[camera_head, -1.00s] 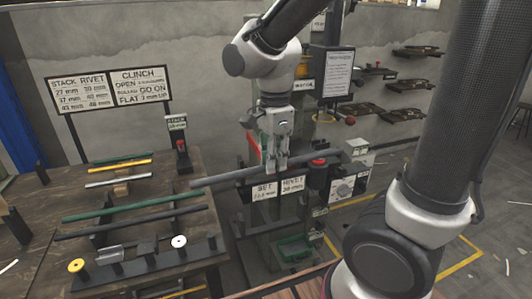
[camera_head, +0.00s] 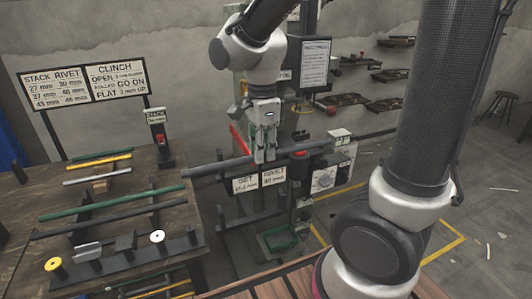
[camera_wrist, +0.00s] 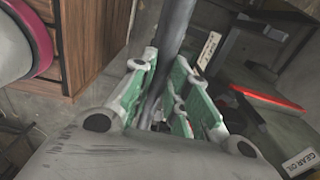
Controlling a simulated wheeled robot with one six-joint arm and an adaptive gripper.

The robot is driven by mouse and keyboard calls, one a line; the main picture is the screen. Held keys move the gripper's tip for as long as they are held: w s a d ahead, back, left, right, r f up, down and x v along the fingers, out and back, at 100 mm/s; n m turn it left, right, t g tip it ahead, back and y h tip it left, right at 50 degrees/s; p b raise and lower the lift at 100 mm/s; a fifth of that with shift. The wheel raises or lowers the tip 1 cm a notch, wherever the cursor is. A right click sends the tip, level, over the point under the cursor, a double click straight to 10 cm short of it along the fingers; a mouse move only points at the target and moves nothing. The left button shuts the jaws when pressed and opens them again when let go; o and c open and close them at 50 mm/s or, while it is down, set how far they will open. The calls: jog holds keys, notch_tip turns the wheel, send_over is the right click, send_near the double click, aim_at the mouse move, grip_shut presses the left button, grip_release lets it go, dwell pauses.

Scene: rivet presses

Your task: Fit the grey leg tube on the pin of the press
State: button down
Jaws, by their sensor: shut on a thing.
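My gripper (camera_head: 265,157) is shut on the grey leg tube (camera_head: 218,167) and holds it level across the front of the press (camera_head: 250,75). The tube's left end sticks out free near the table's right edge. Its right part passes behind or beside the press's boxes, so that end is hard to make out. In the wrist view the tube (camera_wrist: 176,40) runs between the two green-sided fingers of my gripper (camera_wrist: 165,105). I cannot make out the press's pin, nor whether the tube touches it.
The workbench (camera_head: 115,215) on the left carries several coloured tubes on racks and small spools. SET and RIVET signs (camera_head: 258,181) sit just below the held tube. Shelves (camera_head: 375,90) hang on the back wall.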

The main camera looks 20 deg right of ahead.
jog(key=w, duration=1.3)
jog(key=shift+w+f, duration=0.15)
jog(key=shift+f, duration=0.25)
jog(key=shift+f, duration=1.5)
dwell(0.8)
dwell(0.5)
jog(key=c, duration=1.3)
grip_release()
notch_tip(320, 180, up, 12)
